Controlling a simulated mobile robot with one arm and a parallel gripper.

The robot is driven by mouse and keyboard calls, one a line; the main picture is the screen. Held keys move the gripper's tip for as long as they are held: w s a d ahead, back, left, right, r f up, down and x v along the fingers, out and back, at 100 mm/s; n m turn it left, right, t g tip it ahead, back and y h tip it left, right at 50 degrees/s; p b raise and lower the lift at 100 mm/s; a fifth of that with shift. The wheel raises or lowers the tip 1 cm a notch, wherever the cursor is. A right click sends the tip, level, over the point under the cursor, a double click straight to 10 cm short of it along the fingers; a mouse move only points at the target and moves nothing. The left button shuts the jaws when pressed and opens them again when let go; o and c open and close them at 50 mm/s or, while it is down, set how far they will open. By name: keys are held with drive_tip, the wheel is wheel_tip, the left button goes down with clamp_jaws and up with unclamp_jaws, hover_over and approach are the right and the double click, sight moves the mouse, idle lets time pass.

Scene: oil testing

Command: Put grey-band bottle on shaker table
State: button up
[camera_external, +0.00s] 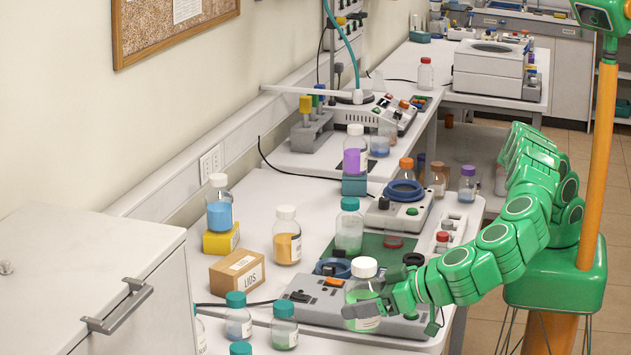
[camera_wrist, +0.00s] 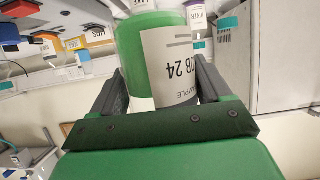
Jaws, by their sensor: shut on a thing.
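My gripper (camera_external: 376,302) is shut on a bottle (camera_external: 362,288) with a white cap and green contents. The wrist view shows the bottle (camera_wrist: 140,70) close up between both fingers, with a white label reading "24" and "SAMPLE" upside down; a grey band shows on the label. In the outside view the bottle is upright, in front of a low grey unit (camera_external: 310,297) with an orange switch, which may be the shaker table. I cannot tell whether the bottle touches it. The gripper hides part of the bottle and unit.
A green mat (camera_external: 372,262) and a white-capped orange bottle (camera_external: 287,243) are behind. A box marked LIDS (camera_external: 238,277) and several teal-capped bottles (camera_external: 284,325) stand to the left. A unit with a blue ring (camera_external: 402,210) stands farther back.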

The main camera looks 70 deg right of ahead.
sight(351, 325)
drive_tip(key=shift+w+a+f, duration=0.25)
drive_tip(key=shift+a+f, duration=0.35)
drive_tip(key=shift+f, duration=0.1)
drive_tip(key=shift+w+a+f, duration=0.25)
drive_tip(key=shift+a+f, duration=0.35)
drive_tip(key=shift+f, duration=0.1)
drive_tip(key=shift+w+a+f, duration=0.3)
drive_tip(key=shift+a+f, duration=0.1)
drive_tip(key=shift+f, duration=0.35)
drive_tip(key=shift+w+a+f, duration=0.3)
drive_tip(key=shift+a+f, duration=0.25)
drive_tip(key=shift+f, duration=0.1)
drive_tip(key=shift+w+a+f, duration=0.1)
drive_tip(key=shift+a+f, duration=0.1)
drive_tip(key=shift+f, duration=1.5)
drive_tip(key=shift+f, duration=0.15)
drive_tip(key=o, duration=1.3)
drive_tip(key=shift+o, duration=0.2)
